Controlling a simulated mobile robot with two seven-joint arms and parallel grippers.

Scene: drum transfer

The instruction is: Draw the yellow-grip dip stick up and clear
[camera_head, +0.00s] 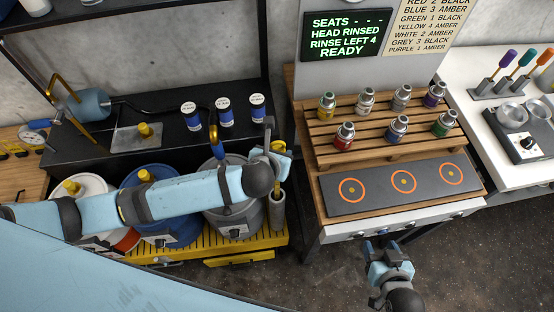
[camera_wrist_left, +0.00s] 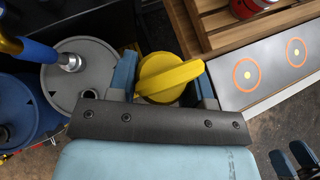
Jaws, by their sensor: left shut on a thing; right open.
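The yellow-grip dip stick shows its yellow grip (camera_wrist_left: 170,78) between the fingers of my left gripper (camera_wrist_left: 165,85) in the left wrist view. In the head view, my left gripper (camera_head: 276,158) is above the grey tube (camera_head: 277,213) beside the grey drum, and a bit of yellow shows just below the fingers. The stick's lower part is hidden, so I cannot tell how deep it sits in the tube. My right gripper (camera_head: 388,254) is open and empty in front of the bench with orange rings.
White, blue (camera_head: 146,205) and grey (camera_wrist_left: 80,85) drums stand on a yellow grated pallet (camera_head: 240,246). A blue-handled lance (camera_wrist_left: 40,54) is at the grey drum, close to my left gripper. A bench rack (camera_head: 385,152) holds several small bottles. Dark floor is free in front.

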